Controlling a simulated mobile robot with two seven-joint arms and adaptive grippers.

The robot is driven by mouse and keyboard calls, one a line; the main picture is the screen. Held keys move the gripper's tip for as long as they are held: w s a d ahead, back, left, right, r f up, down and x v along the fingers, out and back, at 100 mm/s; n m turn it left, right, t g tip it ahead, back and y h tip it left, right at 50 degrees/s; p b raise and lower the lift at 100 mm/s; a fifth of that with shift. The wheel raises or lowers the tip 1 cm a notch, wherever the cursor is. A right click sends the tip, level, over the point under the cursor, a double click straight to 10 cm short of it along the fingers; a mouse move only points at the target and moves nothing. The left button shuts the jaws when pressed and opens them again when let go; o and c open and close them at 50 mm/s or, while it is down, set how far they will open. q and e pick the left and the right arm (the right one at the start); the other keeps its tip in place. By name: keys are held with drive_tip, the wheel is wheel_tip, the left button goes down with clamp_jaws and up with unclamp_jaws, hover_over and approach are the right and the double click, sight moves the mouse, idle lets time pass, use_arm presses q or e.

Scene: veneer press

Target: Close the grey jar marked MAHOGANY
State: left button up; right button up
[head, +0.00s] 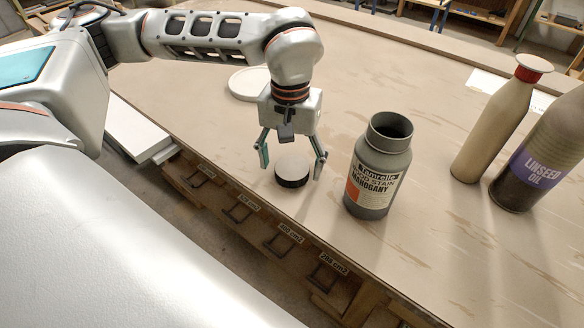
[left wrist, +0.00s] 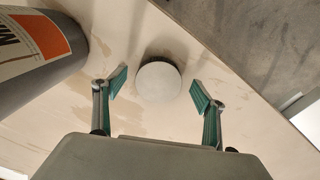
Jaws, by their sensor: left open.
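The grey jar (head: 377,168) marked MAHOGANY stands upright and uncovered on the bench, its dark mouth showing. Part of it also shows at the left of the left wrist view (left wrist: 35,60). A round lid (head: 292,172) with a pale top and black side lies on the bench to the left of the jar, near the front edge. In the left wrist view the lid (left wrist: 158,82) lies ahead of and between the fingertips. My left gripper (head: 292,165) is open and points down over the lid, its fingers on either side and apart from it. My right gripper is not in view.
A beige bottle with a red neck band (head: 495,125) and a LINSEED OIL bottle (head: 545,155) stand right of the jar. A pale round disc (head: 248,84) lies behind my left gripper. Labelled slots (head: 240,213) run below the bench's front edge. The bench behind the jar is clear.

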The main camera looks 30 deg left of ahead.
sight(291, 170)
use_arm(q)
drive_tip(key=shift+f, duration=0.65)
drive_tip(key=shift+c, duration=0.4)
drive_tip(key=c, duration=0.7)
drive_tip(key=shift+r, duration=0.15)
wheel_tip(291, 170, up, 20)
drive_tip(key=p, duration=0.2)
